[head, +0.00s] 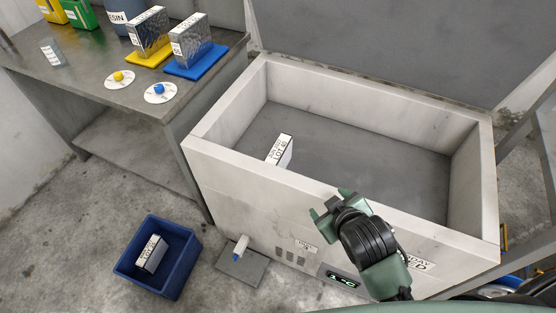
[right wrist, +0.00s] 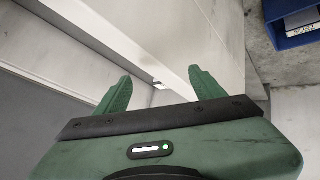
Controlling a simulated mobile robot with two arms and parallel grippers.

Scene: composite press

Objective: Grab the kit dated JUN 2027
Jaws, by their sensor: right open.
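A white labelled pack (head: 280,150) stands inside the open grey chest (head: 345,83), near its left side; its lettering seems to include "LOT". Another white labelled pack (head: 151,254) lies in the blue bin (head: 128,268) on the floor. Two silvery packs stand on the bench, one (head: 150,33) on a yellow tray and one (head: 190,42) on a blue tray. I cannot read a date on any of them. My right gripper (head: 329,204) is open and empty over the chest's front wall, right of the pack inside. The right wrist view shows its spread green fingers (right wrist: 157,82). My left gripper is out of view.
The chest's raised front wall lies between the floor and its interior. The bench (head: 95,85) at left also holds two round discs with yellow (head: 118,76) and blue (head: 159,89) knobs, plus containers. A small white bottle (head: 241,247) stands on a floor plate.

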